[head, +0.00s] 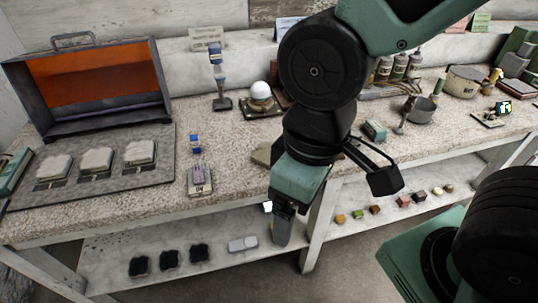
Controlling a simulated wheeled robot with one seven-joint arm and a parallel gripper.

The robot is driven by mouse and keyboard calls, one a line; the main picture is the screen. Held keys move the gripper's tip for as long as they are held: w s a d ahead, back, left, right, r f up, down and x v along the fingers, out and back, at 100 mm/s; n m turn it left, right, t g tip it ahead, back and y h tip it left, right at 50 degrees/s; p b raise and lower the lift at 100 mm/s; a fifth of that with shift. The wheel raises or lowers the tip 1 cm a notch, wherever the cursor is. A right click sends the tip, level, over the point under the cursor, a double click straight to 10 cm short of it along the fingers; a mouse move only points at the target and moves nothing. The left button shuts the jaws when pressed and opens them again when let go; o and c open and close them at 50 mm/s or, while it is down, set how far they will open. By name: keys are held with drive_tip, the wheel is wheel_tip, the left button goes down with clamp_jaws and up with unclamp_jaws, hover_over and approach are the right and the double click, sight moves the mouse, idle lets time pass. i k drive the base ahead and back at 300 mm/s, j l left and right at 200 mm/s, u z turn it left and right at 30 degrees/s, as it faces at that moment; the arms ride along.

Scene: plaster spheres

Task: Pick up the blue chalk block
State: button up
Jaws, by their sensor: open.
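A small blue block with a pale band (195,143) stands on the speckled bench top, left of centre. It is the clearest match for the blue chalk block, but no label on it can be read. My gripper (284,218) hangs in front of the bench's front edge, lower and to the right of that block, well apart from it. It points downward, is open, and nothing shows between its fingers. My arm hides part of the bench behind it.
A grey-purple piece (200,181) lies just in front of the blue block. An open case (95,85) and pale slabs (97,160) are at left. A white sphere (260,91) sits behind. Several small coloured blocks (375,209) line the lower shelf.

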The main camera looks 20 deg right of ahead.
sight(195, 142)
drive_tip(key=i+j, duration=0.15)
drive_tip(key=j, duration=0.15)
drive_tip(key=i+j+z, duration=0.1)
drive_tip(key=j, duration=0.25)
drive_tip(key=i+j, duration=0.2)
drive_tip(key=i+j+z, duration=0.1)
drive_tip(key=j, duration=0.35)
drive_tip(key=i, duration=0.05)
